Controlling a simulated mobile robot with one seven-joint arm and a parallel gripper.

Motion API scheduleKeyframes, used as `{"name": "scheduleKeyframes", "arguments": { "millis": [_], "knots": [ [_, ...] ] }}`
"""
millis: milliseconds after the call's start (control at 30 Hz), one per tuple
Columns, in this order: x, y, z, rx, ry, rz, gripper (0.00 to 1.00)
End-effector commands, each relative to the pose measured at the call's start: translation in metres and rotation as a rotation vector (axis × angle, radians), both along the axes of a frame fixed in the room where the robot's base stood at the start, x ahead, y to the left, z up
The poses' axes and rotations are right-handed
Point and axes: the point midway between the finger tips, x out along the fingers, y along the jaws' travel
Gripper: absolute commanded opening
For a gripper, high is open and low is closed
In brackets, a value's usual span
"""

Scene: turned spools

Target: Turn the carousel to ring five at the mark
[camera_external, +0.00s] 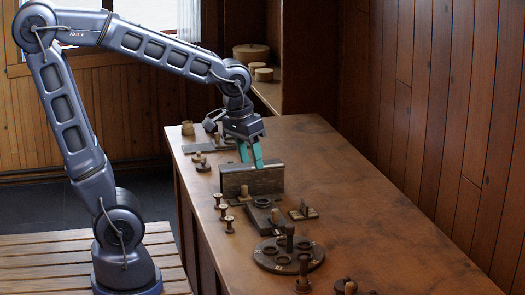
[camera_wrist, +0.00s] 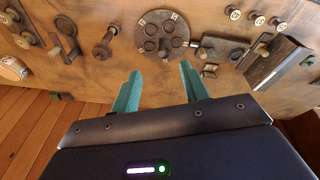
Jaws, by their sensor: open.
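The carousel (camera_external: 268,262) is a dark round disc on the bench, with several ring-shaped recesses and small pale marks near its rim. It also shows in the wrist view (camera_wrist: 162,18), beyond my fingertips. A peg (camera_external: 290,240) stands up at the disc in the external view. My gripper (camera_external: 252,162) has teal fingers and is above the bench near the dark upright block, back from the carousel. In the wrist view my gripper (camera_wrist: 160,68) is open, with nothing between its fingers. The numbers on the carousel are too small to read.
A dark upright block (camera_external: 251,180) stands between my gripper and the carousel. Several small spools (camera_external: 222,205) line the bench's left edge. A turned spool (camera_external: 303,272) stands just in front of the carousel. The right side of the bench (camera_external: 350,190) is clear.

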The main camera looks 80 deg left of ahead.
Motion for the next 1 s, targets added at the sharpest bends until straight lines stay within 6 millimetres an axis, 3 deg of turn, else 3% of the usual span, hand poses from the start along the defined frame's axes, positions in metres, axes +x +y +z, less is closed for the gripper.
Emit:
{"name": "scheduleKeyframes", "arguments": {
  "millis": [533, 733, 1000],
  "knots": [
    [0.093, 0.010, -0.082, -0.042, 0.174, 0.334, 0.45],
    [0.108, 0.012, -0.102, -0.045, 0.204, 0.401, 0.45],
    [0.111, 0.012, -0.120, -0.045, 0.211, 0.414, 0.45]
  ]
}}
